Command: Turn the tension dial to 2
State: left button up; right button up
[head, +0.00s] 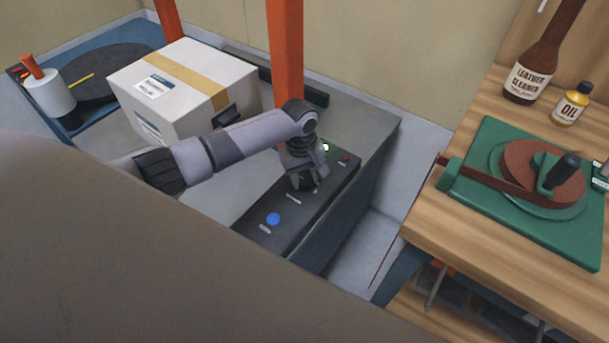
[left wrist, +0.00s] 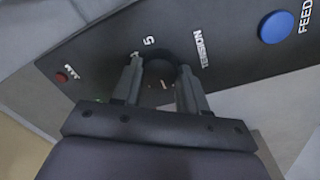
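The tension dial (left wrist: 160,66) is a dark round knob on the dark control panel (left wrist: 100,55), beside the printed word TENSION and a 5. My left gripper (left wrist: 160,72) reaches down onto the panel with one finger on each side of the dial. No gap shows between the fingertips and the dial, so it looks shut on it. In the head view my left gripper (head: 308,184) covers the dial. A small pale orange mark shows between the fingers. Most of the scale numbers are hidden or unreadable. My right gripper is not in view.
On the panel are a blue FEED button (left wrist: 276,27), a small red button (left wrist: 62,77) and a green light (head: 325,147). A taped carton (head: 185,85) stands behind my left arm. An orange post (head: 286,50) rises behind the gripper. A wooden bench (head: 465,225) stands right.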

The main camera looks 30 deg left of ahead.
pick_arm(q)
jog(key=shift+c, duration=1.1)
jog(key=shift+m+p, duration=0.65)
jog(key=shift+m, duration=0.15)
jog(key=shift+m+p, duration=0.45)
jog(key=shift+m, duration=0.35)
jog(key=shift+m+p, duration=0.35)
jog(key=shift+m, duration=0.85)
jog(key=shift+m+g, duration=0.3)
jog(key=shift+m, duration=1.2)
